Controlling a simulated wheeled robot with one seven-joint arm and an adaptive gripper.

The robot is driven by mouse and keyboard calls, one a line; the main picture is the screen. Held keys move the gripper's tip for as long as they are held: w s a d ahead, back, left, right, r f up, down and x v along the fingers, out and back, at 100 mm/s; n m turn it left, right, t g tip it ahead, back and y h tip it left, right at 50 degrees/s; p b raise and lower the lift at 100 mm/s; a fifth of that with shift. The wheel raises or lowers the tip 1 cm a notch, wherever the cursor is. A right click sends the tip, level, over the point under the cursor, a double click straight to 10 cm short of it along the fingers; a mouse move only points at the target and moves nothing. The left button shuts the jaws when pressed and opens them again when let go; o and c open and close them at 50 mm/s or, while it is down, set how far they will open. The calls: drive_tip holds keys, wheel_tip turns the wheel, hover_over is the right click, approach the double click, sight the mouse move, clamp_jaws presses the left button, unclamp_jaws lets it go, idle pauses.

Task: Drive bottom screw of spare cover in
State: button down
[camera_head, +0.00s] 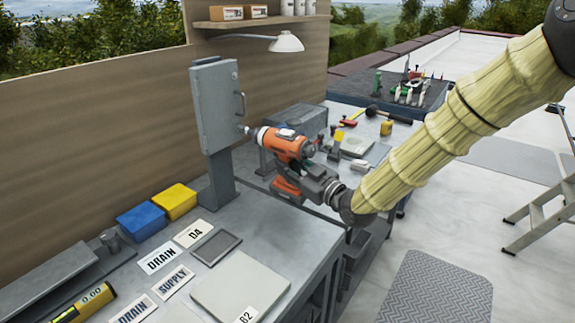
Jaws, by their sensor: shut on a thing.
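The spare cover (213,108) appears to be the grey upright panel on a grey post at the back of the bench. It has a bar handle (241,104) on its right side. My gripper (309,172) is shut on an orange and black power drill (283,144), held level above the bench. The drill's nose points left, and its tip (244,129) is at the lower right of the panel, just below the handle. The bottom screw is too small to make out, and I cannot tell whether the tip touches it. The drill partly hides my fingers.
A blue box (141,221), a yellow box (175,201), label plates and a pale board (238,289) lie on the near bench. A lamp (286,42) hangs above. Tools crowd the far bench. A stepladder (540,212) stands right; the floor beside the mat (437,290) is clear.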

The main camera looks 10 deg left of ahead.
drive_tip(key=shift+w+d+r+v, duration=0.1)
drive_tip(key=shift+w+v, duration=0.05)
drive_tip(key=shift+v, duration=0.7)
drive_tip(key=shift+w+d+r+v, duration=0.1)
drive_tip(key=shift+w+d+v, duration=0.05)
drive_tip(key=shift+v, duration=0.7)
drive_tip(key=shift+w+d+r+v, duration=0.1)
drive_tip(key=shift+w+v, duration=0.05)
drive_tip(key=shift+v, duration=0.7)
drive_tip(key=shift+d, duration=0.15)
